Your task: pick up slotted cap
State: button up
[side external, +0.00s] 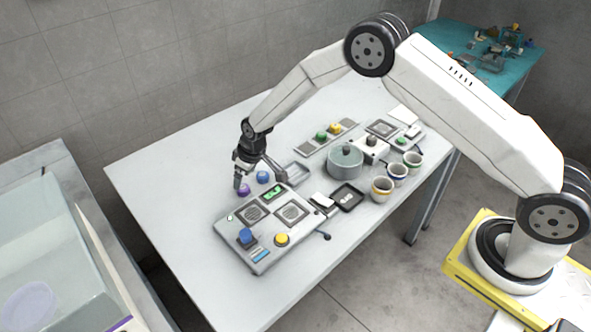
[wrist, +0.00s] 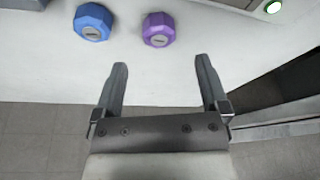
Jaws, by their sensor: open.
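Two faceted caps with a slot in the top lie on the white table. The purple slotted cap (wrist: 159,29) is in the wrist view, just beyond and between my open fingers. The blue slotted cap (wrist: 94,22) is to its left. In the side view, the purple cap (side external: 244,190) is close by my gripper (side external: 240,178), and the blue cap (side external: 263,177) is to its right. My gripper (wrist: 161,85) is open and empty, with the table's edge below its fingers in the wrist view.
An empty grey tray (side external: 293,172), a lidded pot (side external: 345,175) and several cups (side external: 382,197) stand to the right. The table's left part (side external: 165,175) is clear.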

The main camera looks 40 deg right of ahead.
aim_at(243, 187)
jog(key=shift+f, duration=0.1)
jog(key=shift+x, duration=2.5)
jog(key=shift+s, duration=0.1)
grip_shut()
jog(key=shift+r, duration=0.6)
jog(key=s+d+r, duration=0.2)
jog(key=s+r, duration=0.9)
jog(key=s, duration=0.2)
jog(key=shift+s+d+r, duration=0.2)
jog(key=shift+s+r, duration=0.2)
